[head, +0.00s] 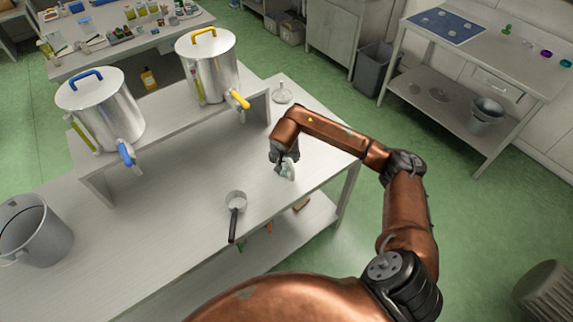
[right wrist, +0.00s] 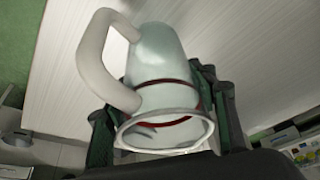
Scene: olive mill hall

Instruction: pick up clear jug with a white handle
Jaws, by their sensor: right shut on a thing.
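The clear jug (right wrist: 160,60) with its white handle (right wrist: 92,62) fills the middle of the right wrist view. Its open rim faces the camera, and a red line runs around it near the rim. My right gripper (right wrist: 160,112) has its dark fingers on both sides of the jug, shut on it. In the head view the jug (head: 288,168) is a small pale shape beside my right gripper (head: 284,160), over the right part of the table (head: 180,215). The arm partly hides it. I cannot tell whether the jug touches the table. My left gripper is not in view.
A glass funnel-like item (head: 283,92) stands behind. Two steel tanks, blue-handled (head: 110,110) and yellow-handled (head: 215,70), stand on a raised shelf. A grey bucket (head: 35,235) is at left.

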